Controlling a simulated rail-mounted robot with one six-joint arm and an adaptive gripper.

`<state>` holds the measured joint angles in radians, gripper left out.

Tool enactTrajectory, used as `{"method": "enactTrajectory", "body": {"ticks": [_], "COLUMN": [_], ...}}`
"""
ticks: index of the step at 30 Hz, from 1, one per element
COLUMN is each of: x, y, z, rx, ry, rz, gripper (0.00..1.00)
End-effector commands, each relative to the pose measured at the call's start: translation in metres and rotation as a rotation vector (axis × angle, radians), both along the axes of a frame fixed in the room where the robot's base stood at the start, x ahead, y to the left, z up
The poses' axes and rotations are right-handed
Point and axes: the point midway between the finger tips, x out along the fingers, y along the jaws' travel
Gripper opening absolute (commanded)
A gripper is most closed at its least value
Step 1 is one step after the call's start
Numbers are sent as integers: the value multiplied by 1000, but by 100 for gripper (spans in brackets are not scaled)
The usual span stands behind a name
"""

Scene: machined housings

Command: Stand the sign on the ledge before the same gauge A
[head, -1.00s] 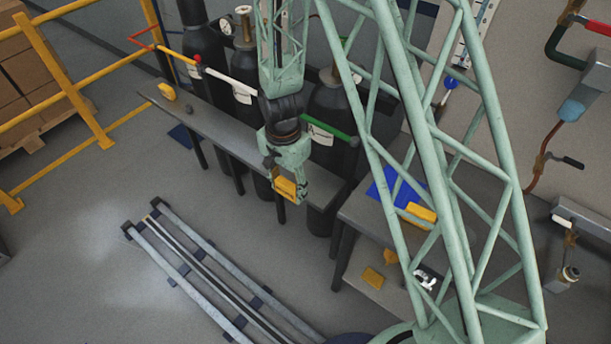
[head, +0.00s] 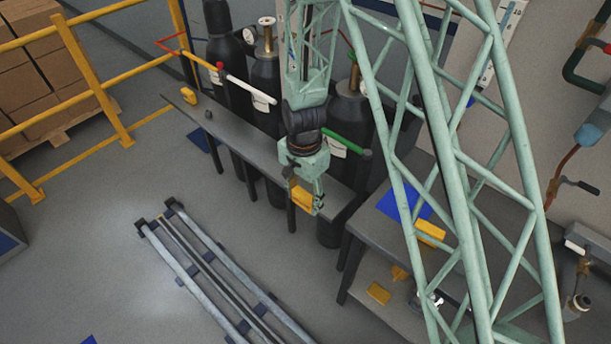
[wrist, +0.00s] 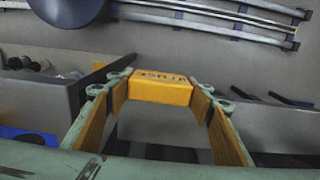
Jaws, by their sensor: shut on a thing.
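My gripper (head: 304,197) is shut on a yellow sign (head: 299,196). The wrist view shows the sign (wrist: 162,90) between the two finger pads, with dark lettering on its face that I cannot read. The grey ledge (head: 238,138) runs in front of several dark gas cylinders. In the head view my gripper and the sign overlap the ledge's front edge near its right part; I see no clear contact. A round gauge (head: 266,21) tops one cylinder. My arm hides parts of the other cylinders, and I cannot tell which gauge is A.
Another yellow sign (head: 188,97) stands at the ledge's left end, near a small dark object (head: 208,114). A grey table (head: 375,228) at right bears a blue sheet (head: 398,200) and a yellow block (head: 430,232). Floor rails (head: 190,262) lie in front.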

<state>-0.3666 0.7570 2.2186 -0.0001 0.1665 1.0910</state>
Motion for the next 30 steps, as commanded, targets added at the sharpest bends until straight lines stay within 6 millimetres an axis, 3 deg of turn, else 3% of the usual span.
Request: {"method": "enactTrajectory", "body": {"ticks": [21, 30], "x": [115, 143], "y": [-3, -3], "z": [-10, -13], "rx": [1, 0], "ry": [-2, -1], "rz": [-2, -1], "gripper": [37, 37]}}
